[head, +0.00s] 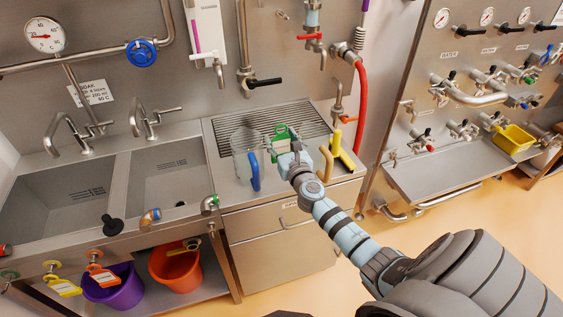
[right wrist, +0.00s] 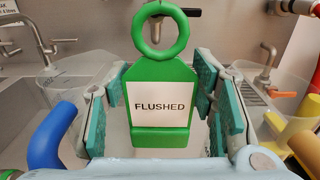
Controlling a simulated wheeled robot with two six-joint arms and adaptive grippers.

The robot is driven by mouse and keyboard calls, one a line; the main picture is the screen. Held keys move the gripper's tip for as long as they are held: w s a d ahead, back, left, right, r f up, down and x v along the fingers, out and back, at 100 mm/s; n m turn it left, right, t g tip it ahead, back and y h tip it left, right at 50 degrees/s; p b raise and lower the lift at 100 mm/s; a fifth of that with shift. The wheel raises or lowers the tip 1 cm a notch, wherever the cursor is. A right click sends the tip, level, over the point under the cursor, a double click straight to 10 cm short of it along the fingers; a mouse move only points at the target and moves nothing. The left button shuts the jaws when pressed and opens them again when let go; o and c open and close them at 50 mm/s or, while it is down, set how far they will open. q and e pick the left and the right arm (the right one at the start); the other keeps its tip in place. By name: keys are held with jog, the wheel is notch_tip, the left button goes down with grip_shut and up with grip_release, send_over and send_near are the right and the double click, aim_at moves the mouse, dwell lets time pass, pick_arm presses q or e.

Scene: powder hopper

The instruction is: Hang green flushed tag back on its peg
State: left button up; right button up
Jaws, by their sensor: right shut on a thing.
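The green FLUSHED tag (right wrist: 161,85) has a ring at its top and a white label. In the right wrist view it stands upright between the teal finger pads of my right gripper (right wrist: 158,100), with the label facing the camera. In the head view the tag (head: 282,132) shows over the drainboard, held by my right gripper (head: 284,148), which is shut on it. A yellow tag (head: 64,287) and an orange tag (head: 104,275) hang at the front of the sink bench. I cannot make out an empty peg for the green tag. My left gripper is not in view.
A clear jug with a blue handle (head: 254,172) stands left of my gripper; a tan handle (head: 326,164) and a yellow object (head: 343,152) are close on its right. Taps stand behind the sinks (head: 60,195). Purple (head: 112,288) and orange (head: 177,268) buckets sit below.

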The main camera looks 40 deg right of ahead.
aim_at(282, 152)
jog(key=f+b, duration=0.1)
jog(key=f, duration=0.1)
jog(key=f+b, duration=0.1)
jog(key=f, duration=0.1)
jog(key=shift+s+f, duration=0.2)
jog(key=shift+f, duration=0.2)
notch_tip(282, 152, down, 4)
jog(key=b, duration=0.3)
jog(key=shift+w+b, duration=0.1)
jog(key=shift+b, duration=0.2)
jog(key=shift+r, duration=0.15)
jog(key=shift+f, duration=0.35)
jog(key=o, duration=1.1)
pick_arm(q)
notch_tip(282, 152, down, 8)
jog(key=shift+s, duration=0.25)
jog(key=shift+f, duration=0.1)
pick_arm(e)
jog(key=shift+r, duration=0.1)
